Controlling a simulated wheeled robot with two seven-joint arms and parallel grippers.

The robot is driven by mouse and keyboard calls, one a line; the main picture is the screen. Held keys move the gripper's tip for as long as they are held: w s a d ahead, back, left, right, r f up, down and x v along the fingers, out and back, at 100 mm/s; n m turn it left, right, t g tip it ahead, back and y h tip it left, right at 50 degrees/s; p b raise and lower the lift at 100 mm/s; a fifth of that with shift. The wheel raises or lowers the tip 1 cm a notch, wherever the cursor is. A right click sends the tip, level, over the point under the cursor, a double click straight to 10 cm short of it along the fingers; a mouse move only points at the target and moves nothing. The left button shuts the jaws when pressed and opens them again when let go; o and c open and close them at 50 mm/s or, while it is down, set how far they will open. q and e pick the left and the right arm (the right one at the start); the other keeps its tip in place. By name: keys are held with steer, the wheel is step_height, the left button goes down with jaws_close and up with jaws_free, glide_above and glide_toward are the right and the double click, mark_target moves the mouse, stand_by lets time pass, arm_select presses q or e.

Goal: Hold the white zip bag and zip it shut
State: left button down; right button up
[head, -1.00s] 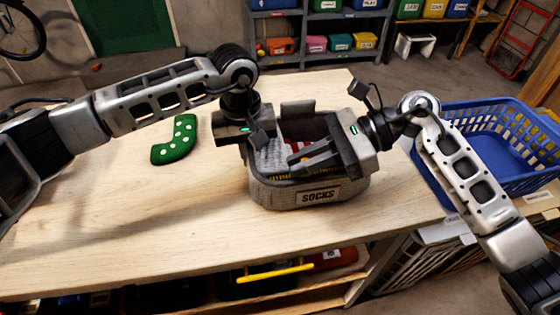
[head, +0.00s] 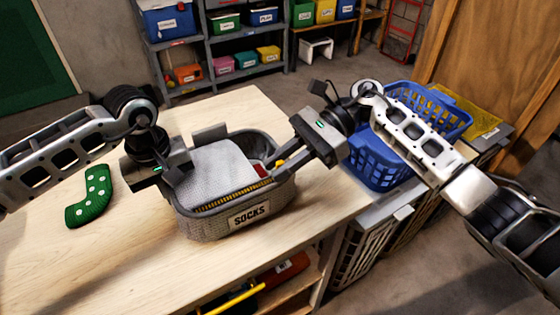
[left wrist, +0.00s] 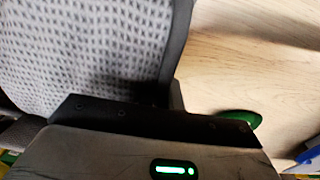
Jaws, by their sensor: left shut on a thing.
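The white zip bag (head: 215,168) is a pale mesh piece lying in a grey fabric basket labelled SOCKS (head: 195,227). A yellow-and-black strip runs along its front edge. My left gripper (head: 178,178) is shut at the bag's left end; its fingertips are partly hidden. In the left wrist view the bag's mesh (left wrist: 80,45) with a dark border fills the upper left, above my gripper. My right gripper (head: 284,166) reaches in from the right, its fingers low over the basket's right end beside a small yellow piece. Whether they hold anything is unclear.
A green sock with white dots (head: 90,197) lies on the wooden table (head: 110,265), left of the basket. A blue laundry basket (head: 375,165) stands beyond the table's right edge. Shelves with coloured bins (head: 240,60) are at the back. The table's front left is clear.

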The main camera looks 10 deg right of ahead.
steer(key=shift+o, duration=1)
steer(key=v, duration=1.2)
steer(key=shift+d, duration=0.1)
arm_select(q)
steer(key=c, duration=1.5)
jaws_free()
